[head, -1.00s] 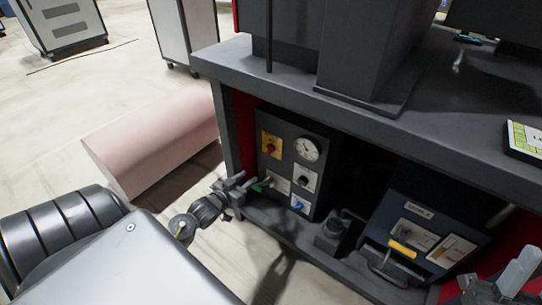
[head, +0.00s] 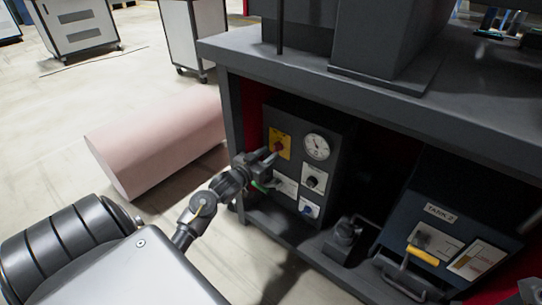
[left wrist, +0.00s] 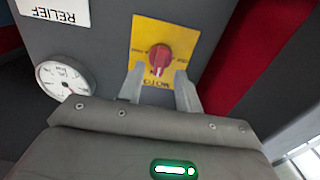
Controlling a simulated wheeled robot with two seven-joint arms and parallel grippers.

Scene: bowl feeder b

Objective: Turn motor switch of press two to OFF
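The motor switch is a red rotary knob (head: 279,147) on a yellow plate (head: 273,136), at the upper left of a dark control panel under the bench. In the left wrist view the knob (left wrist: 160,57) shows close up, and part of the word "MOTOR" reads upside down on the plate (left wrist: 143,34). My left gripper (head: 272,159) is in front of the panel, just below the knob in the head view. In the left wrist view its two fingers (left wrist: 159,72) are apart, with the knob between and just beyond their tips. Contact cannot be told. My right gripper is at most a cut-off grey piece at the lower right edge.
The panel also bears a round gauge (head: 316,147), a black knob (head: 313,181) and a blue knob (head: 308,210). A dark box labelled "TANK 2" (head: 440,213) with a yellow handle stands to the right. The bench top (head: 300,68) overhangs the panel. A pink block (head: 160,140) lies left.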

